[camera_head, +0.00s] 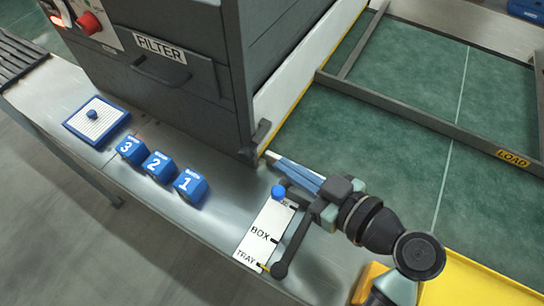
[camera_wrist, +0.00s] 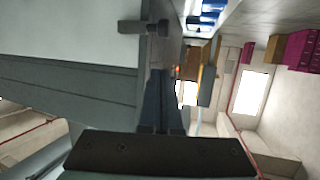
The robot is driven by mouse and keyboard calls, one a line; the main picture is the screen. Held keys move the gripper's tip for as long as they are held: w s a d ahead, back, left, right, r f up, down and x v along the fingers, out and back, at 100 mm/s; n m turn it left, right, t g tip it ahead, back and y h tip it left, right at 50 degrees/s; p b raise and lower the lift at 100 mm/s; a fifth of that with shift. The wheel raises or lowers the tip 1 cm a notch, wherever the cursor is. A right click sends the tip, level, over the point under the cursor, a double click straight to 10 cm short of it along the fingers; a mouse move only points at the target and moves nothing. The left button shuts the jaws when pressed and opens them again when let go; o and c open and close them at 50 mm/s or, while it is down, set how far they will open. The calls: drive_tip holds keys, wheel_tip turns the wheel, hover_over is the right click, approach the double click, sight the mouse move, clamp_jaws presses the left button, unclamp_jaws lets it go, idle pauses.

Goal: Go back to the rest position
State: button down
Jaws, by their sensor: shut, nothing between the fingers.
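My gripper (camera_head: 272,157) reaches left from my arm in the head view, its slim blue-grey fingers together and empty. Its tips are close to the lower corner of the dark filter cabinet (camera_head: 170,75), beside a small dark bracket; I cannot tell whether they touch. In the wrist view my gripper (camera_wrist: 165,80) shows as two dark fingers side by side with nothing held. A blue knob (camera_head: 278,192) stands at the top of a white BOX/TRAY label plate (camera_head: 262,232), just below the fingers. A dark rod beside the plate is partly hidden by my wrist.
Blue blocks marked 3, 2 and 1 (camera_head: 158,167) and a blue-framed white pad (camera_head: 97,120) stand on the metal counter (camera_head: 215,222). The cabinet rises behind them. A green surface (camera_head: 395,150) with a dark frame (camera_head: 420,115) lies right; a yellow edge (camera_head: 480,285) is below.

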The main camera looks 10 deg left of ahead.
drive_tip(key=w+d+r+m+t+h+p, duration=0.1)
drive_tip(key=w+r+m+t+h+p, duration=0.15)
drive_tip(key=r, duration=0.65)
drive_tip(key=w+d+r+m+t+h+p, duration=0.1)
drive_tip(key=w+d+r+t+h, duration=0.2)
drive_tip(key=r, duration=0.6)
drive_tip(key=w+r+m+t+h+p, duration=0.2)
drive_tip(key=w+r+t, duration=0.15)
drive_tip(key=r, duration=0.55)
drive_tip(key=s+r+m+t+h+p, duration=0.2)
drive_tip(key=s+r+t, duration=0.3)
drive_tip(key=r, duration=1)
drive_tip(key=s+a+r+m+t+h+p, duration=0.1)
drive_tip(key=s+r+t, duration=0.4)
drive_tip(key=r, duration=1)
drive_tip(key=s+m+h+p, duration=0.1)
drive_tip(key=m, duration=0.1)
drive_tip(key=shift+m+h, duration=0.35)
drive_tip(key=shift+w, duration=0.1)
